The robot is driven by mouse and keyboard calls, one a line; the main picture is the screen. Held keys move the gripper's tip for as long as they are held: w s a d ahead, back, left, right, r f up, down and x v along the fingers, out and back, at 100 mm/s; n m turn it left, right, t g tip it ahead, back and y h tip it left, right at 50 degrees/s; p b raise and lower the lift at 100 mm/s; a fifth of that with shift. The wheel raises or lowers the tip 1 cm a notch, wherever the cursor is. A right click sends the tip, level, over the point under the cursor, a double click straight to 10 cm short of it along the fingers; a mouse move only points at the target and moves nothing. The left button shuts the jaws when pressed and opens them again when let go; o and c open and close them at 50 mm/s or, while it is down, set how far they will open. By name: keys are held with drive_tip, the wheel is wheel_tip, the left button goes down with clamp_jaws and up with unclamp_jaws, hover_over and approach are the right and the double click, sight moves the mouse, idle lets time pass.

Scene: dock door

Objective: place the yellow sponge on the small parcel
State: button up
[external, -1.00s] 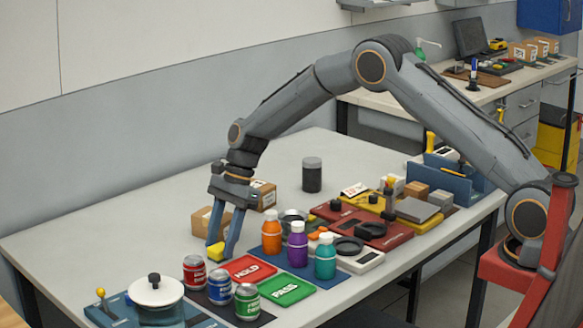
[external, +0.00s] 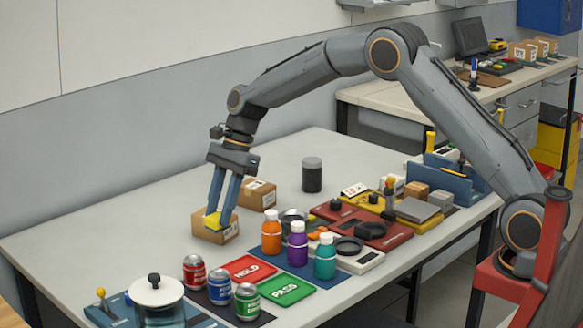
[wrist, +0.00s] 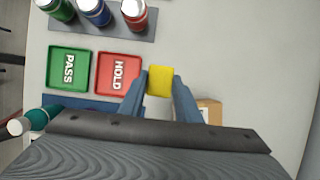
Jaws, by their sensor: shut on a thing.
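My gripper (external: 220,207) is shut on the yellow sponge (external: 212,221), which also shows between the fingers in the wrist view (wrist: 160,82). In the external view the sponge overlaps the top of the nearer cardboard parcel (external: 215,236); I cannot tell whether it touches it. A second cardboard parcel (external: 258,195) stands just behind and to the right. In the wrist view a parcel (wrist: 211,110) shows partly beside the right finger, the rest hidden by my gripper.
The red HOLD tray (external: 249,268) and green PASS tray (external: 287,289) lie in front. Several cans, such as the red can (external: 194,273), and several bottles, such as the orange bottle (external: 271,237), stand close by. The table's left back area is clear.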

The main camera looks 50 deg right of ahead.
drive_tip(key=shift+w+d+r+m, duration=0.15)
drive_tip(key=shift+w+d+r, duration=0.15)
drive_tip(key=shift+r, duration=0.15)
drive_tip(key=shift+w+d+r+m, duration=0.15)
drive_tip(key=shift+d+r, duration=0.15)
drive_tip(key=shift+r, duration=0.15)
drive_tip(key=w+d+r+m+t+b, duration=0.25)
drive_tip(key=w+d+m, duration=0.4)
drive_tip(key=d, duration=0.55)
wheel_tip(320, 180, up, 3)
drive_tip(key=m+t+h+b, duration=0.1)
drive_tip(key=m+t+h, duration=0.15)
drive_tip(key=m, duration=0.35)
hover_over(260, 187)
drive_tip(key=s, duration=0.2)
drive_tip(key=shift+g, duration=0.4)
drive_tip(key=shift+w+d+f+p, duration=0.15)
drive_tip(key=shift+f+p, duration=0.4)
drive_tip(key=shift+f, duration=1.75)
drive_tip(key=shift+s+d+f+p, duration=0.1)
drive_tip(key=shift+f+p, duration=0.4)
drive_tip(key=shift+f, duration=1.8)
drive_tip(key=shift+f, duration=0.15)
drive_tip(key=o, duration=1)
